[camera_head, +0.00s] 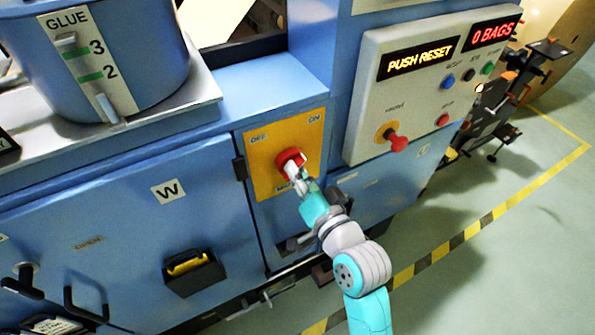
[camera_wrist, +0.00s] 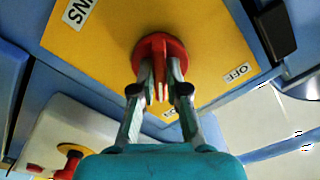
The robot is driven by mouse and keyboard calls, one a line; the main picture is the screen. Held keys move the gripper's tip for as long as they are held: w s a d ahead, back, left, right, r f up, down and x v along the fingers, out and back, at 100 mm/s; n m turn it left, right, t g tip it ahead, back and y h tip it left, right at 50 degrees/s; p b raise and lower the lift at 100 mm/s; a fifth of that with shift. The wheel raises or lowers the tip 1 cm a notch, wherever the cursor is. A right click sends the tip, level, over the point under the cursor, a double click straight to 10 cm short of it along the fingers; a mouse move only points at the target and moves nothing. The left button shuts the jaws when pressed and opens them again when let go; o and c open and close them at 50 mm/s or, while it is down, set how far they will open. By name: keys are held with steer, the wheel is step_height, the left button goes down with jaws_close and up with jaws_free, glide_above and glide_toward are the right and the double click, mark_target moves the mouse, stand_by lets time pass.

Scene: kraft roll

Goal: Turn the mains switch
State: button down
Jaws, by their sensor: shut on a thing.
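The mains switch is a red rotary knob (camera_head: 289,158) on a yellow plate (camera_head: 261,170). The plate has an OFF label at its upper left and an ON label at its upper right in the head view. My gripper (camera_head: 300,182) is at the knob from the front right and below. In the wrist view, the two fingers of my gripper (camera_wrist: 160,84) are shut on the red knob (camera_wrist: 157,45), one on each side of its grip. The fingers hide much of the knob, so I cannot tell which label it points to.
A grey control panel (camera_head: 373,134) with a red mushroom button (camera_head: 397,142) stands right of the plate. Its displays read PUSH RESET and 0 BAGS. A blue glue pot (camera_head: 150,60) is at upper left. The green floor (camera_head: 480,262) at right is clear.

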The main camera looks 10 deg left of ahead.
steer(key=shift+m, duration=0.4)
steer(key=c, duration=1.2)
jaws_free()
steer(key=v, duration=1.2)
steer(key=shift+d+f, duration=0.1)
